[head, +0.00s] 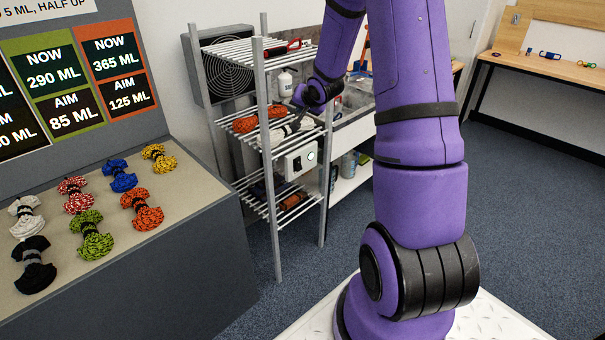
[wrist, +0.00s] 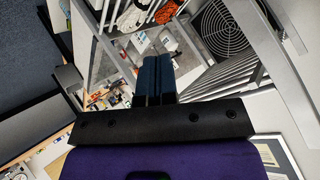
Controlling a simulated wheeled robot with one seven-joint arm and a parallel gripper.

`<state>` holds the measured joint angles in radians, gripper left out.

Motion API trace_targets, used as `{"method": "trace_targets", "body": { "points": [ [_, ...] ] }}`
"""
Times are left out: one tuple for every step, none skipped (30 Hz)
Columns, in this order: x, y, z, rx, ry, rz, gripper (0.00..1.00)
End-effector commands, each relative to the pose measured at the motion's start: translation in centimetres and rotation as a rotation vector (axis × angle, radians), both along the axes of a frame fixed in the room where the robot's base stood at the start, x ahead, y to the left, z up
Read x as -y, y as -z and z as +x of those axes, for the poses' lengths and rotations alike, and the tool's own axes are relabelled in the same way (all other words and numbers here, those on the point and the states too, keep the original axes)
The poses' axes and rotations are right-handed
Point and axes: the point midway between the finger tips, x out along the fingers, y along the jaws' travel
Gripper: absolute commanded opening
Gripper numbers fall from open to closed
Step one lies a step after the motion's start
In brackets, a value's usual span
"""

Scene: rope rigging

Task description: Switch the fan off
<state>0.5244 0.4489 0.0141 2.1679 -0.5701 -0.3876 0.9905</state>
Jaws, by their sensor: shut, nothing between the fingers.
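The fan (head: 228,72) is a dark box with a round grille, standing behind the wire rack at its upper left. Its grille also shows in the wrist view (wrist: 226,30), to the right of my fingers.
The wire rack (head: 263,120) has upright posts and several shelves, with orange and white rope bundles (head: 258,121) near my gripper. A counter (head: 215,215) with coloured rope bundles stands at left. A wooden bench (head: 545,66) is at right. The carpet between is clear.

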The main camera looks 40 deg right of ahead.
Motion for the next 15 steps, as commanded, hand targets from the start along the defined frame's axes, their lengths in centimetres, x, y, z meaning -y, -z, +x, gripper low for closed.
{"method": "trace_targets", "body": {
  "points": [
    [0.7,1.4,0.1,0.008,0.01,0.023,0.0],
    [1.1,2.1,0.2,0.016,0.015,0.037,0.0],
    [1.5,3.0,0.4,0.027,0.019,0.055,0.0],
    [1.9,3.6,0.5,0.035,0.023,0.069,0.0],
    [2.2,4.3,0.6,0.043,0.029,0.084,0.0],
    [2.6,5.2,0.6,0.053,0.033,0.103,0.0],
    [2.9,5.9,0.7,0.062,0.037,0.119,0.0],
    [3.2,6.6,0.7,0.069,0.042,0.135,0.0],
    [3.7,7.5,0.7,0.081,0.048,0.155,0.0],
    [3.9,8.2,0.7,0.089,0.051,0.171,0.0],
    [4.2,8.9,0.7,0.097,0.056,0.187,0.0],
    [4.6,9.8,0.7,0.108,0.062,0.209,0.0],
    [4.8,10.5,0.6,0.115,0.066,0.226,0.0],
    [5.1,11.2,0.5,0.124,0.069,0.244,0.0],
    [5.4,12.1,0.5,0.136,0.075,0.267,0.0]
  ]
}}
